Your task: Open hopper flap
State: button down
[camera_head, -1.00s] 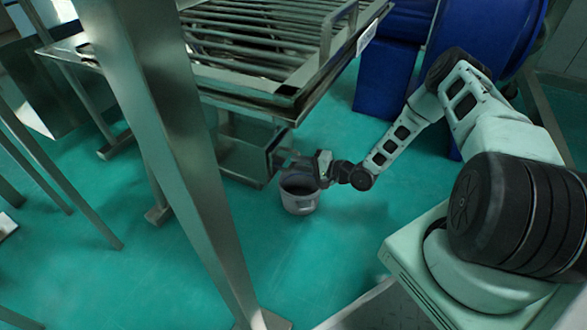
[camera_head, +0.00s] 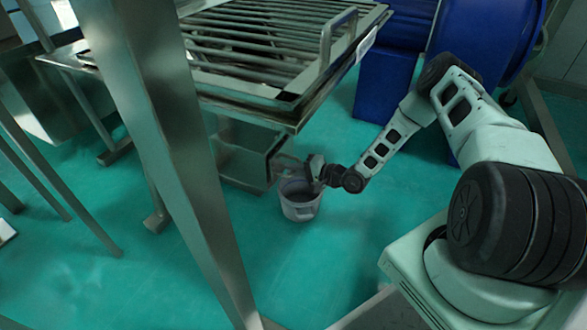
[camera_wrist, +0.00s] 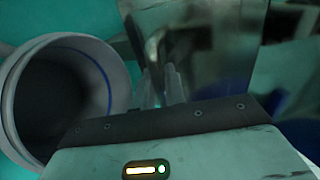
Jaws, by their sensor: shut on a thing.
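The hopper's metal outlet (camera_head: 240,162) hangs under the sieve frame in the head view. Its flap is the shiny metal plate (camera_wrist: 195,45) at the top of the wrist view. My gripper (camera_head: 285,163) is at the right side of the outlet, just above the bucket. In the wrist view its pale fingers (camera_wrist: 165,88) are close together at the plate, shut on the flap. The exact grip point is dark and partly hidden, and I cannot tell how far the flap stands open.
A grey bucket (camera_head: 301,211) stands on the green floor below my gripper; it also shows in the wrist view (camera_wrist: 118,75). The sieve deck (camera_head: 270,60) is above. A steel post (camera_head: 165,150) stands at left, and blue drums (camera_head: 385,85) at the back right.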

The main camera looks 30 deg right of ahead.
jog(key=s+r+g+p, duration=0.1)
jog(key=p, duration=0.1)
jog(key=s+d+r+g+h+p, duration=0.1)
jog(key=p, duration=0.2)
jog(key=r+g+h+p, duration=0.1)
jog(key=p, duration=0.2)
jog(key=shift+s+d, duration=0.35)
jog(key=shift+s, duration=0.05)
jog(key=c, duration=1.5)
grip_release()
jog(key=shift+c, duration=0.2)
jog(key=p+v, duration=0.6)
jog(key=v, duration=1.1)
jog(key=shift+r, duration=0.2)
